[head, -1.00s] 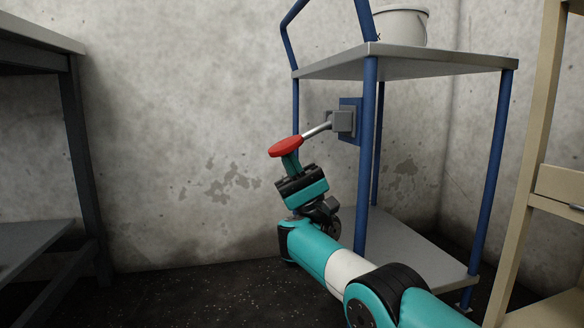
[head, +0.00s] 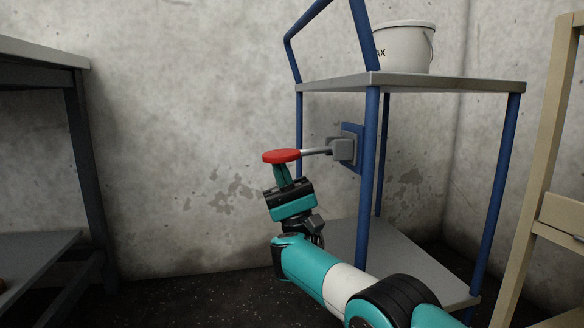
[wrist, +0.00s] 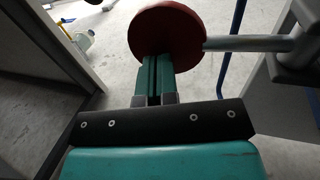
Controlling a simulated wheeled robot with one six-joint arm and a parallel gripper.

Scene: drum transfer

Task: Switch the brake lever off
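The brake lever is a grey rod (head: 316,151) with a round red knob (head: 281,156), running left from a grey pivot block (head: 343,149) on a blue plate on the trolley. The rod is near level, with the knob slightly lower than the pivot. My gripper (head: 280,168) is directly below the knob, its fingers pointing up at the underside and seemingly touching it. In the wrist view the fingers (wrist: 154,76) lie side by side, shut, and their tips are hidden behind the knob (wrist: 166,36). They do not appear to grasp it.
The blue-framed trolley (head: 367,190) has grey shelves and a white bucket (head: 405,47) on top. A dark-framed table (head: 77,150) stands left, a beige wooden frame (head: 540,150) right. The space before the concrete wall (head: 180,150) left of the lever is clear.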

